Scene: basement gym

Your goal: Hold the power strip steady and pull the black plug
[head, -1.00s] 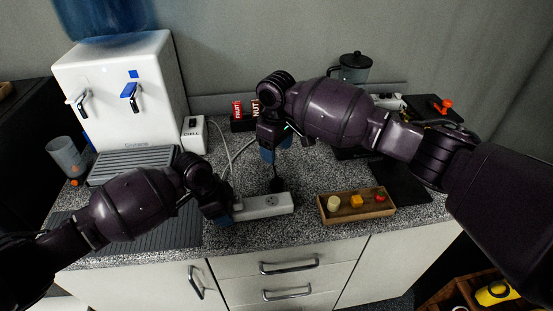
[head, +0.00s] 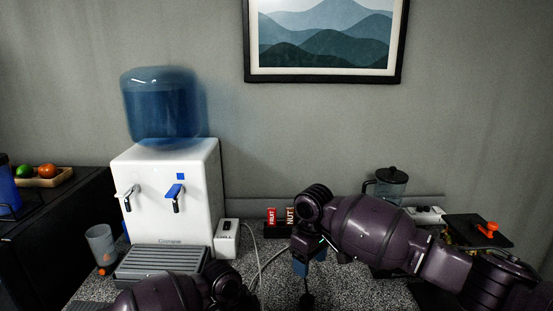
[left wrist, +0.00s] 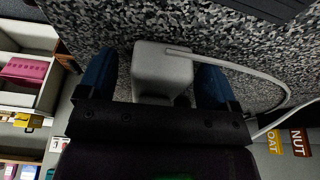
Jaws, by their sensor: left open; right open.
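The power strip shows in the left wrist view as a pale block (left wrist: 160,72) with a light cord along its right side. My left gripper (left wrist: 155,62) is open there, with one blue finger on each side of the strip's end; a gap shows on the left. In the head view the strip and my left fingertips are below the frame. My right gripper (head: 305,264) is open, blue fingertips down, above the counter. The black plug (head: 307,299) shows just under it as a small dark shape at the bottom edge; its outlet is out of view.
A water dispenser (head: 165,200) stands at left with a cup (head: 101,243) beside it. Snack bars (head: 271,216) and a white box (head: 227,240) stand behind. A dark jug (head: 391,184) stands behind my right arm. A fruit tray (head: 43,178) is far left.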

